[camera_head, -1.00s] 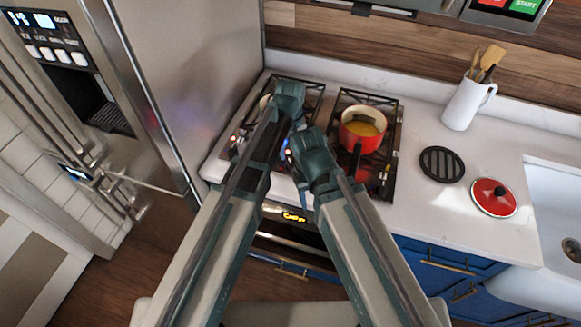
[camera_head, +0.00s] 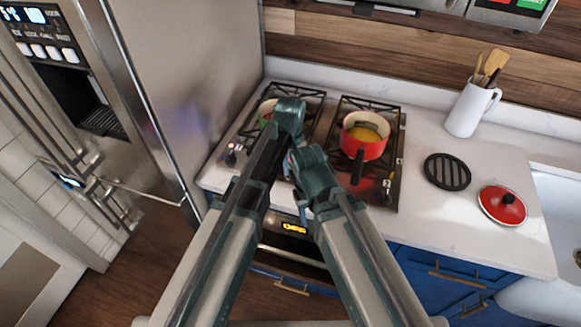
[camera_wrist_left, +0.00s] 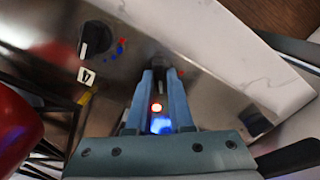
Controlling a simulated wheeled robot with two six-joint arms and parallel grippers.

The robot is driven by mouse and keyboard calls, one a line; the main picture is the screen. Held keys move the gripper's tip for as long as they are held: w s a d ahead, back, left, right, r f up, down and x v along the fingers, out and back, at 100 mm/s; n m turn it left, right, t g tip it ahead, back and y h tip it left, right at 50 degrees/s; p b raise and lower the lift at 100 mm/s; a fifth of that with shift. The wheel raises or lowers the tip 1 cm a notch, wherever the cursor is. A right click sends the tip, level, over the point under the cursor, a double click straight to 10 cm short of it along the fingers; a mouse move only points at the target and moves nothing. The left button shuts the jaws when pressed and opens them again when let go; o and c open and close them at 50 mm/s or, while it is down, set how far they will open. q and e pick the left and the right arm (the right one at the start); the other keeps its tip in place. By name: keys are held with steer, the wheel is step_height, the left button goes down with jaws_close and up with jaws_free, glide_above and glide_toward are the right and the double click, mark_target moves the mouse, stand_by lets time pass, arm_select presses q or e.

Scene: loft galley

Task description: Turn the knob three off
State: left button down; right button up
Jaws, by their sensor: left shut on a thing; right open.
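The stove's steel front panel has dark knobs. In the left wrist view my left gripper (camera_wrist_left: 160,82) is shut on a dark knob (camera_wrist_left: 167,62), mostly hidden between the fingers. Another knob (camera_wrist_left: 95,38) sits to its left beside a small label, with red and blue dots near it. A further dark knob (camera_wrist_left: 257,120) is at the lower right. In the head view my left wrist covers the panel's middle, hiding the gripped knob. A knob (camera_head: 387,184) shows at the panel's right. My right gripper (camera_head: 302,207) is open, just below and beside it, partly hidden by its wrist.
A red pot (camera_head: 372,151) with yellow contents stands on the right burner. A black trivet (camera_head: 447,171), a red lid (camera_head: 502,205) and a white utensil jug (camera_head: 467,110) are on the counter to the right. A steel refrigerator (camera_head: 185,70) stands close on the left.

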mark_target(290, 170)
stand_by(0.4)
arm_select(q)
steer(key=shift+m, duration=3.5)
steer(key=c, duration=0.8)
jaws_free()
steer(key=shift+r, duration=0.1)
step_height(290, 170, up, 14)
steer(key=p, duration=1.3)
steer(key=shift+p, duration=0.4)
